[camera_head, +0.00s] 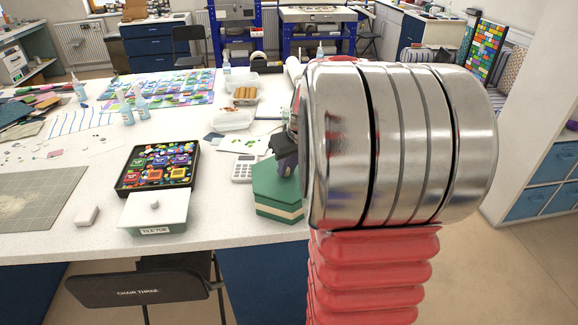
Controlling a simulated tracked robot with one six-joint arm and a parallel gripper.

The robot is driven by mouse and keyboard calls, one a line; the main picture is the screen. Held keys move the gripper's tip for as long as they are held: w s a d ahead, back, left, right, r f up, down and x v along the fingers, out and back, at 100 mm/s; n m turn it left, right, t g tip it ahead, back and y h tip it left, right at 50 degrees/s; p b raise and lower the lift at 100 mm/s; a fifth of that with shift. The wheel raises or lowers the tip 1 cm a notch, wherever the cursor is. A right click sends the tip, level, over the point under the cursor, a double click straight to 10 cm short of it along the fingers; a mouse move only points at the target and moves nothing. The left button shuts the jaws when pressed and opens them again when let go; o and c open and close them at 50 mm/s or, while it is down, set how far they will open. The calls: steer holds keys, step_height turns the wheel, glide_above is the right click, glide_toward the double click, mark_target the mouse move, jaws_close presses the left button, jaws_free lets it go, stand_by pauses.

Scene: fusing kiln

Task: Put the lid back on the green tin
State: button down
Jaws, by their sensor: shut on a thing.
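A green hexagonal tin (279,211) with a pale cream band around its side stands near the front edge of the white table. Its green lid (266,180) is at the top, level as far as I can see; whether it is fully seated I cannot tell. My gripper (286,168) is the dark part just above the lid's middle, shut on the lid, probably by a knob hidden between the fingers. My large silver arm joint and red sleeve hide the right side of the tin and part of the gripper.
Left of the tin stand a white tile tub (153,212) with a knobbed lid and a black tray (122,186) of colourful tiles. A calculator (243,168) lies behind the tin. Clear trays (233,119) stand farther back. A chair (138,289) is at the table's front.

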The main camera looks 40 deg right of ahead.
steer(key=c, duration=1.1)
jaws_free()
steer(key=shift+r, duration=0.1)
steer(key=shift+r, duration=3.4)
steer(key=shift+c, duration=0.5)
jaws_close()
steer(key=shift+f, duration=2.75)
